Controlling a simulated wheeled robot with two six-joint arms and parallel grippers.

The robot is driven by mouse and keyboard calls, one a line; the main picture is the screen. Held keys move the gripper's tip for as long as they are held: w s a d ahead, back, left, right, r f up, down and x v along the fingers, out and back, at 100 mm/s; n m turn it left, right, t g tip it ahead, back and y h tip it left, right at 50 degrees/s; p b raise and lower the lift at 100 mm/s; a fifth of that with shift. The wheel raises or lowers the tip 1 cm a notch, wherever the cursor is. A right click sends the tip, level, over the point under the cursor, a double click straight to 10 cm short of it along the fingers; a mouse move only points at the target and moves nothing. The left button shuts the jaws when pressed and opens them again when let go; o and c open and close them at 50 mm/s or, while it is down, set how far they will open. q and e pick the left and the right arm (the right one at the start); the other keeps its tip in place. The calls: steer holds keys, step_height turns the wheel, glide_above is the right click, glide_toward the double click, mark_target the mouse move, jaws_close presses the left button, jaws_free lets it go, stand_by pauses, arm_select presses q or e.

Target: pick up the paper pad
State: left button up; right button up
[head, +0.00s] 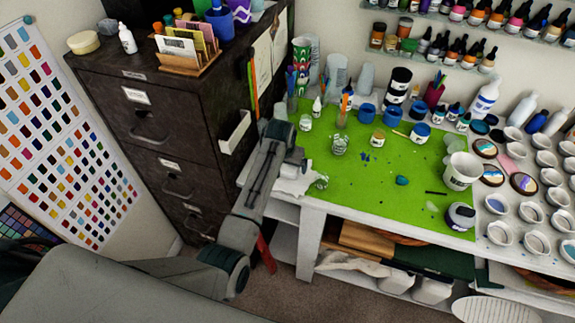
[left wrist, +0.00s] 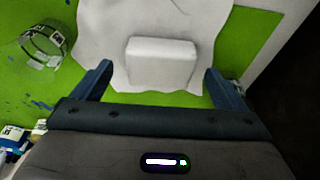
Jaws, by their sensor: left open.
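A small white block with rounded edges, which looks like the paper pad (left wrist: 162,62), lies on a wavy-edged white sheet (left wrist: 105,22) in the left wrist view. My left gripper (left wrist: 157,70) is open, with one finger to each side of the pad. I see no finger touching it, and I cannot tell the height above it. In the head view my left arm reaches over the left end of the green mat (head: 385,170), and the gripper partly covers the white sheet (head: 293,184) at the table edge. The pad cannot be made out separately there. My right gripper is out of view.
A clear glass jar (left wrist: 42,45) stands left of the sheet in the left wrist view. Several paint jars and a white cup (head: 461,171) stand on the mat. A dark drawer cabinet (head: 150,130) is left of my arm. The mat's middle is mostly clear.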

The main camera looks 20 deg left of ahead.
arm_select(q)
steer(key=shift+w+f, duration=0.1)
steer(key=shift+f, duration=0.35)
steer(key=c, duration=1.1)
steer(key=shift+c, duration=0.2)
steer(key=shift+r, duration=0.15)
